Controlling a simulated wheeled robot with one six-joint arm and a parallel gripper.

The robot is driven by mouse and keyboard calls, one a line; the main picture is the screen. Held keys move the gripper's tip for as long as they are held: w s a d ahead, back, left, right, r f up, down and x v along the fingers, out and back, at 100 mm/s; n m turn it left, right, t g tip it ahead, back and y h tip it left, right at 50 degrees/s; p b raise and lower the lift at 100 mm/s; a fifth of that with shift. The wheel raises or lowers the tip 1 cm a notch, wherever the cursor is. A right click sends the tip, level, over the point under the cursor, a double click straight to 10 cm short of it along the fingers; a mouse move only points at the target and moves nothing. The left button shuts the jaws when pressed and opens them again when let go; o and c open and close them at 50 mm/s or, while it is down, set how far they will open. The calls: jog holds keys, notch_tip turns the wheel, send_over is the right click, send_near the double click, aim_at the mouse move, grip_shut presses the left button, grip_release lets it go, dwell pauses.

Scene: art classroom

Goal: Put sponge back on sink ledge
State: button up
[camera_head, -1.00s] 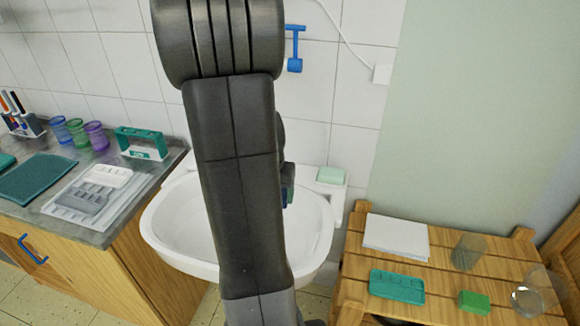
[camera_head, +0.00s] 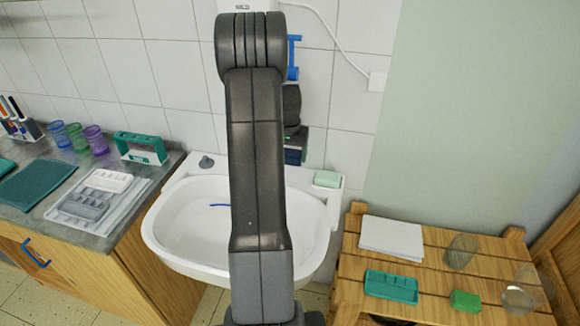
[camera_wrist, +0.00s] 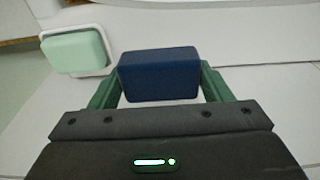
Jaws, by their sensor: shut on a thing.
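My gripper (camera_wrist: 160,88) is shut on a dark blue sponge (camera_wrist: 160,75), with a green finger on each side of it. In the head view the sponge (camera_head: 292,157) shows beside my arm, in front of the wall tiles behind the sink. The white sink (camera_head: 160,238) has a back ledge (camera_head: 180,170), partly hidden by my arm. In the wrist view, white sink surface lies beyond the sponge; I cannot tell whether the sponge touches it.
A pale green soap bar (camera_head: 327,179) sits at the ledge's right end, left of the sponge in the wrist view (camera_wrist: 75,52). A grey knob (camera_head: 206,162) stands at the ledge's left. A thin blue thing (camera_head: 219,205) shows in the basin. A wooden table (camera_head: 350,260) stands right.

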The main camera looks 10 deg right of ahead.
jog(key=f, duration=0.4)
jog(key=f+p, duration=0.1)
jog(key=f, duration=0.1)
jog(key=shift+s+a, duration=0.1)
jog(key=shift+s, duration=0.2)
jog(key=shift+w+f+p, duration=0.3)
jog(key=shift+f+p, duration=0.05)
jog(key=shift+f, duration=0.05)
jog(key=shift+f, duration=0.1)
jog(key=shift+f+b, duration=0.2)
jog(key=shift+b, duration=0.15)
jog(key=o, duration=1.1)
jog(key=shift+r, duration=0.15)
